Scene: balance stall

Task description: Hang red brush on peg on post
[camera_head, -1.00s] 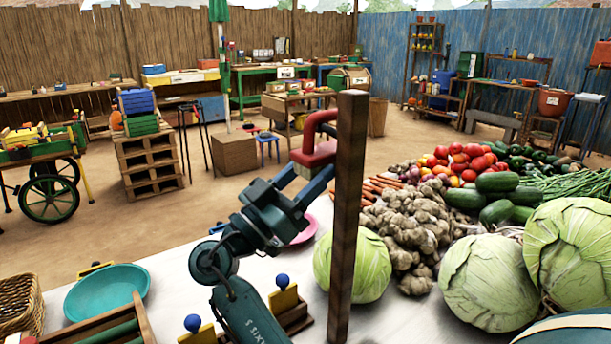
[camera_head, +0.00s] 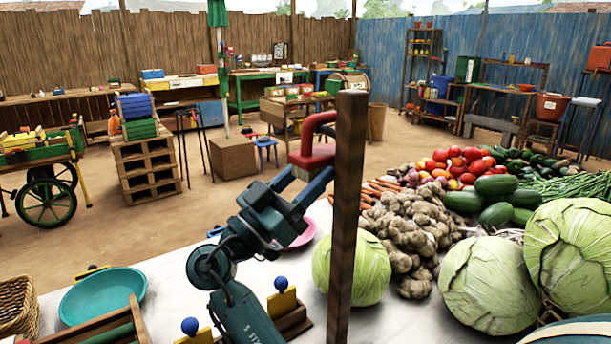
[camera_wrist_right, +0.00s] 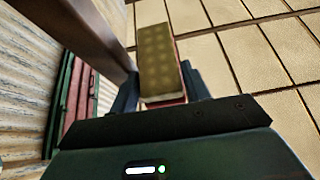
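The red brush (camera_head: 311,156) has a looped red handle on top and is raised above the table, close to the left side of the wooden post (camera_head: 345,220). My right gripper (camera_head: 302,181) has its fingers on the brush body. In the right wrist view the brush (camera_wrist_right: 160,62) shows its tan bristle face between the two fingers (camera_wrist_right: 160,92), and the post (camera_wrist_right: 88,32) runs diagonally at upper left. The handle overlaps the post's edge in the head view; I cannot tell whether they touch. My left gripper is out of view.
Cabbages (camera_head: 490,285), ginger (camera_head: 405,235) and other vegetables lie right of the post. A pink bowl (camera_head: 302,233), a teal bowl (camera_head: 102,294) and yellow blocks with blue knobs (camera_head: 282,303) are on the white table (camera_head: 185,265). A wicker basket (camera_head: 18,303) stands at left.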

